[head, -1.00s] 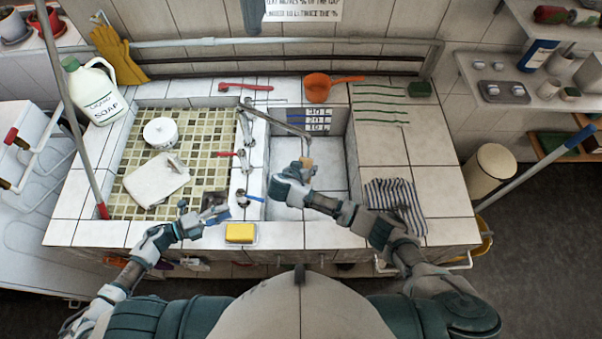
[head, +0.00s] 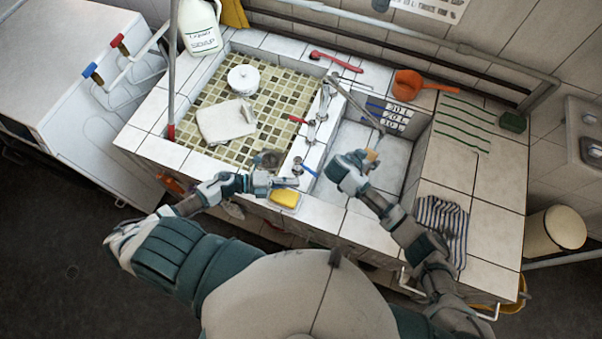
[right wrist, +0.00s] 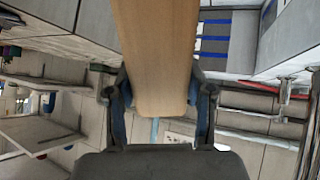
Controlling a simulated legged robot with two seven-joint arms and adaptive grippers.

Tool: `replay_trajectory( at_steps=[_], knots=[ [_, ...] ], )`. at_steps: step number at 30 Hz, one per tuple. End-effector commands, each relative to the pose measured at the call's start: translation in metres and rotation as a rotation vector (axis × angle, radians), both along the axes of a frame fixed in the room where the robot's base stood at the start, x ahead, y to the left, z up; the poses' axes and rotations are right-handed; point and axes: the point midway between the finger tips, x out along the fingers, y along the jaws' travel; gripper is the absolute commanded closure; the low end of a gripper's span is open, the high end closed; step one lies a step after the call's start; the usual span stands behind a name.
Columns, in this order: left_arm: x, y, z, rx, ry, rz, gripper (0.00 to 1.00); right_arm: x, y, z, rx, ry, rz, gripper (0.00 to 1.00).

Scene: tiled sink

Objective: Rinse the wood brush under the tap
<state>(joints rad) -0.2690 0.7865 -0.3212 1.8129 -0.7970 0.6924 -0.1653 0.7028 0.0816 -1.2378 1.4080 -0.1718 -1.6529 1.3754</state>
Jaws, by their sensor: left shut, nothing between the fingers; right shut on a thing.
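The wood brush (head: 373,154) is in my right gripper (head: 366,160), over the right basin (head: 350,140) and near the end of the tap spout (head: 356,104). In the right wrist view its pale wooden body (right wrist: 157,60) runs between the fingers; its bristles cannot be made out. A thin pale blue strip shows beyond its end, and I cannot tell if it is water. My left gripper (head: 287,182) is shut and empty, close to the blue tap handle (head: 305,168); contact is unclear. The red tap handle (head: 300,121) is further back.
A yellow sponge (head: 285,198) lies on the front ledge, just below my left gripper. The tiled left basin holds a white pot (head: 243,78) and a white board (head: 226,120). An orange scoop (head: 412,83) and a striped cloth (head: 442,218) lie on the counter.

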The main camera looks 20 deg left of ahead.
Motion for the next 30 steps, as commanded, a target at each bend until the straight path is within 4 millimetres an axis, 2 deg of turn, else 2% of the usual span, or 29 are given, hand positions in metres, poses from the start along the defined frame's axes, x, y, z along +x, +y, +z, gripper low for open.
replay_trajectory(
  at_steps=[1,3,9,23,30],
  knots=[
    [0.005,-0.009,0.0,-0.002,-0.003,-0.001,1.0,0.0,0.0,0.0,0.0,-0.001,0.0,0.92],
    [0.018,-0.01,-0.003,-0.001,-0.004,0.003,1.0,0.0,0.001,0.0,0.0,-0.001,0.0,0.92],
    [0.036,-0.015,-0.008,-0.001,0.0,0.0,1.0,0.0,0.002,0.0,-0.001,-0.001,0.001,0.92],
    [0.04,-0.018,-0.009,-0.001,0.001,0.006,1.0,0.0,0.001,0.0,0.0,-0.001,0.0,0.92],
    [0.045,-0.026,-0.009,-0.003,0.001,0.165,1.0,0.0,0.001,0.0,0.0,-0.001,0.0,0.92]
  ],
)
